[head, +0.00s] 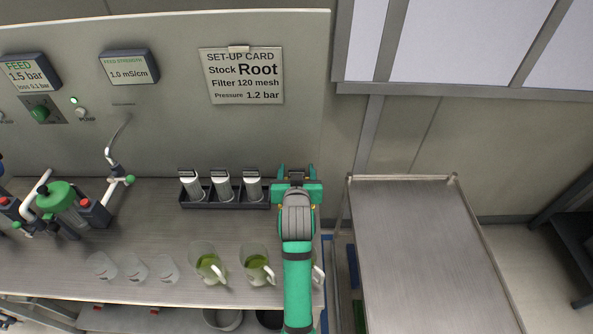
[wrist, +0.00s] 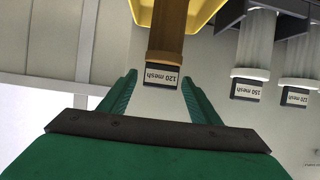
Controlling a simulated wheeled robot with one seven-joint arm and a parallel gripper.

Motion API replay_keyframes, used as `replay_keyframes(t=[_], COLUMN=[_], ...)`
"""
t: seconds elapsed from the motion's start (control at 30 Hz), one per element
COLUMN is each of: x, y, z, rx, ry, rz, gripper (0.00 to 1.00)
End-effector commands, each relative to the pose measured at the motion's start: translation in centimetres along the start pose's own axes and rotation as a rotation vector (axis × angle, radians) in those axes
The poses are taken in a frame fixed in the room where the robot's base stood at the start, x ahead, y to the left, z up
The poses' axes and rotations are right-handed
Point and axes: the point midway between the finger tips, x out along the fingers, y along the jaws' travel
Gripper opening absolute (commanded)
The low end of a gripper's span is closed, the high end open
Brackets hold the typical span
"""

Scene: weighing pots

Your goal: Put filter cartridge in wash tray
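My gripper (head: 297,172) is above the bench's right end, just right of the dark rack; it also shows in the wrist view (wrist: 160,82). Its two green fingers are spread. A brown filter cartridge (wrist: 168,30) with a dark cap labelled "120 mesh" lies ahead between the fingertips, with gaps on both sides. It is hidden in the head view. A yellow container (wrist: 203,12) shows behind the brown cartridge in the wrist view; I cannot tell whether it is the wash tray. White cartridges (head: 222,189) stand in the rack (head: 228,205), labels including "150 mesh" (wrist: 247,90).
A set-up card (head: 243,76) reads Root, Filter 120 mesh. Jugs of green liquid (head: 209,265) and clear cups (head: 135,268) line the bench's front. A green-capped fitting (head: 60,195) is at left. A bare metal cart (head: 420,250) stands right of the bench.

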Motion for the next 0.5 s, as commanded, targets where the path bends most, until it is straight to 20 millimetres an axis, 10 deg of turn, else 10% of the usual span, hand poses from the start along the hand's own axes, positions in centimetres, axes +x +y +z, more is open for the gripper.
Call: replay_keyframes(t=[0.5], x=[-5.1], y=[-0.1], z=[-0.2], rx=[0.000], ry=[0.002], rz=[-0.001], gripper=[0.57])
